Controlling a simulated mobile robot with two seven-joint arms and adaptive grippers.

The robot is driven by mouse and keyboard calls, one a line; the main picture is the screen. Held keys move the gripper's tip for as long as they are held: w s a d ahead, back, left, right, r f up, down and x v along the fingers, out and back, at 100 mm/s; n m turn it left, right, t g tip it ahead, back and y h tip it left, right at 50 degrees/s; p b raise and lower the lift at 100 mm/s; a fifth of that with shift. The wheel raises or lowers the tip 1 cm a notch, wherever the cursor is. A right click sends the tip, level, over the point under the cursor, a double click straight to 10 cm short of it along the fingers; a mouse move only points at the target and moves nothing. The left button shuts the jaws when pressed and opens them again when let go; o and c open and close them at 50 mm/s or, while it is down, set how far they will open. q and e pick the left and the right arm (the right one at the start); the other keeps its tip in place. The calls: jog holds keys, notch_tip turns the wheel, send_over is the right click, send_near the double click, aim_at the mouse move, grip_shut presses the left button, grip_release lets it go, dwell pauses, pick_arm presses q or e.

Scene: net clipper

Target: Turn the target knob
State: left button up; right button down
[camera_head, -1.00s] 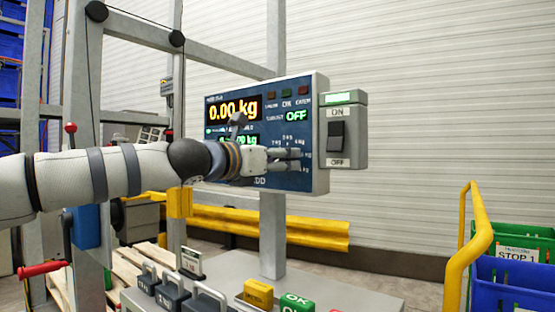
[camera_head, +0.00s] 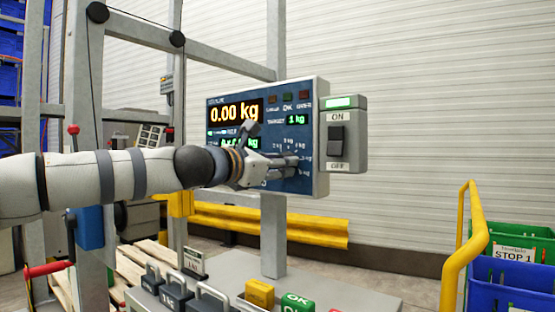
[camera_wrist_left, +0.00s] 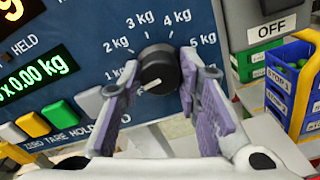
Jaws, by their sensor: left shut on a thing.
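The target knob (camera_wrist_left: 158,70) is a round black dial with a white pointer, in the middle of the left wrist view. Printed marks from 1 kg to 5 kg ring it, and its pointer is toward the lower left, near 1 kg. My left gripper (camera_wrist_left: 160,88) is shut on the knob, one purple-padded finger on each side. In the head view my left gripper (camera_head: 290,162) is at the lower right of the blue control panel (camera_head: 228,180) and hides the knob. The panel reads 0.00 kg and TARGET 1 kg. My right gripper is not in view.
An ON/OFF switch box (camera_head: 346,150) is fixed right beside the panel. Yellow, green and grey buttons (camera_wrist_left: 62,111) sit left of the knob. Weights (camera_head: 210,300) and OK blocks (camera_head: 296,302) stand on the table below. Blue and green crates (camera_head: 510,275) are at the right.

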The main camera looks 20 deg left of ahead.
pick_arm(q)
jog(key=shift+r+m+p, duration=0.15)
jog(key=shift+m+p, duration=0.15)
jog(key=shift+m, duration=1.3)
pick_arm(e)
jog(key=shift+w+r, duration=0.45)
pick_arm(q)
jog(key=o, duration=1.1)
jog(key=shift+o, duration=0.2)
jog(key=v, duration=1.2)
